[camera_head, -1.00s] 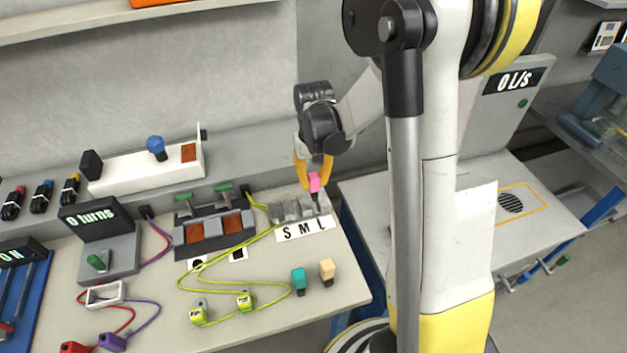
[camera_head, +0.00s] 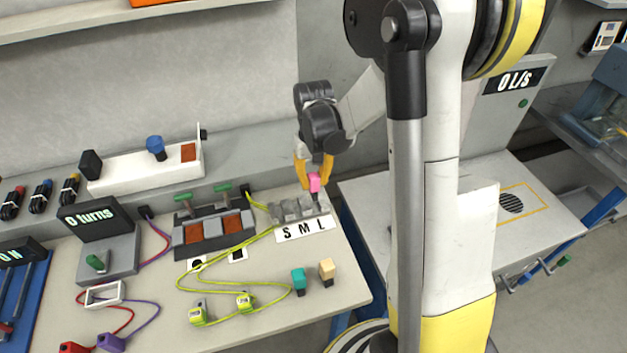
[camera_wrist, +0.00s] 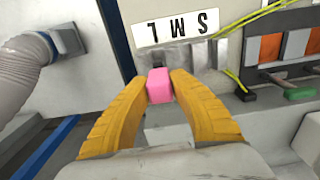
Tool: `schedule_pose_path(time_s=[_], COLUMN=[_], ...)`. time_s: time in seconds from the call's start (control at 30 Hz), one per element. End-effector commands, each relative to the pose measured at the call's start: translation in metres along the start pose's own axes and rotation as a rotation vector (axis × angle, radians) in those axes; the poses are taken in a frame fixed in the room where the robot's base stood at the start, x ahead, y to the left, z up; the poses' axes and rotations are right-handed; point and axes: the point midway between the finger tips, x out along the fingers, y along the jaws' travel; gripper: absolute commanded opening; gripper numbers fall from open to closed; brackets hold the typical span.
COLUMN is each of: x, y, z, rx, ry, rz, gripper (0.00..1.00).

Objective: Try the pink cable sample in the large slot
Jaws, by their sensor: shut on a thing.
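My gripper (camera_head: 314,172) is shut on the pink cable sample (camera_head: 314,183), which sits between the yellow fingertips. The pink block also shows between the fingers in the wrist view (camera_wrist: 159,86). It is at the grey slot block (camera_head: 284,210), at the end by the letter L. The white label S M L (camera_head: 305,229) lies in front of that block. The sample's lower end is at the L slot; I cannot tell how deep it sits. In the wrist view the label (camera_wrist: 176,28) appears upside down.
A teal sample (camera_head: 299,279) and a beige sample (camera_head: 327,270) stand on the table in front. A yellow-green cable (camera_head: 183,277) loops left of the label. A double socket unit (camera_head: 212,233) stands left of the slots. The table's right edge is close.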

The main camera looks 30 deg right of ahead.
Motion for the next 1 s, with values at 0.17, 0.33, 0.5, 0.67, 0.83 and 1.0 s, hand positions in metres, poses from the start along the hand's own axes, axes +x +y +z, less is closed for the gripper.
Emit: schedule_pose_path(time_s=[0.17,0.33,0.5,0.67,0.83,1.0], x=[0.001,0.005,0.01,0.014,0.018,0.022], y=[0.0,0.0,0.0,0.0,0.0,0.0], z=[0.0,0.0,0.0,0.0,0.0,0.0], rx=[0.0,0.0,0.0,0.0,0.0,0.0], ry=[0.0,0.0,0.0,0.0,0.0,0.0], rz=[0.0,0.0,0.0,0.0,0.0,0.0], gripper=[0.0,0.0,0.0,0.0,0.0,0.0])
